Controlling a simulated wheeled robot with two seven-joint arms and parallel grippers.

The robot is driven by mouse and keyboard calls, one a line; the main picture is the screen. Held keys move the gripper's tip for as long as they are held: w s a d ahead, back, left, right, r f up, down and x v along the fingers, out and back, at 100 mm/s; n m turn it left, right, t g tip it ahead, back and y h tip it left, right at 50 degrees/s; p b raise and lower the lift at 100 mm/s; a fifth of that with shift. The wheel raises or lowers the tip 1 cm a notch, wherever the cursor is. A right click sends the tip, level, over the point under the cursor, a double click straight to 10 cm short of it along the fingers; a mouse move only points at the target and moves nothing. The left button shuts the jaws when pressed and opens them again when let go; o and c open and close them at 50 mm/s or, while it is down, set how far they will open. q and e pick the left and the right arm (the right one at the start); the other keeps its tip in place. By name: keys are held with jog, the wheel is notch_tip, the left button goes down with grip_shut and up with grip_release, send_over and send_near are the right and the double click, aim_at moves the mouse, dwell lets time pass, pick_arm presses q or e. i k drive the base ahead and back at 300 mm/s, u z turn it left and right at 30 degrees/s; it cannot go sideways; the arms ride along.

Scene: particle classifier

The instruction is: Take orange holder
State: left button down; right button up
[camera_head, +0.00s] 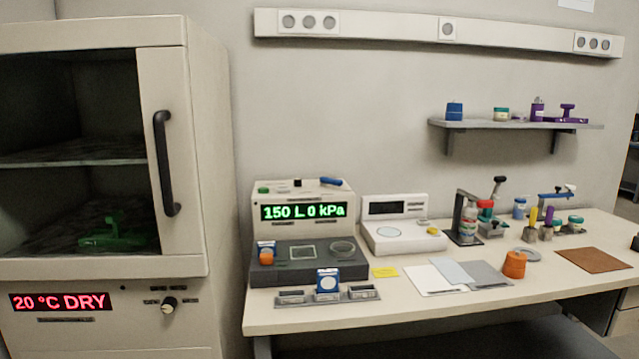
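An orange rounded piece with a narrower top (514,264) stands upright on the right half of the white bench (440,297), beside some flat sheets. A smaller orange piece (266,257) sits at the left of the dark front part of the pressure device (303,262), just below a blue and white box. I cannot tell for sure which of the two is the orange holder. Neither of my grippers is in view, and nothing is seen held.
A drying cabinet (194,150) with a black handle stands at the left; a green item (118,235) lies inside. A white scale (400,238), a three-part tray (327,296) and several small bottles crowd the bench. A wall shelf (480,124) hangs above.

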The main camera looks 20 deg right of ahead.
aim_at(510, 273)
jog(key=z, duration=2.1)
jog(key=i, duration=1.3)
jog(key=u, duration=0.4)
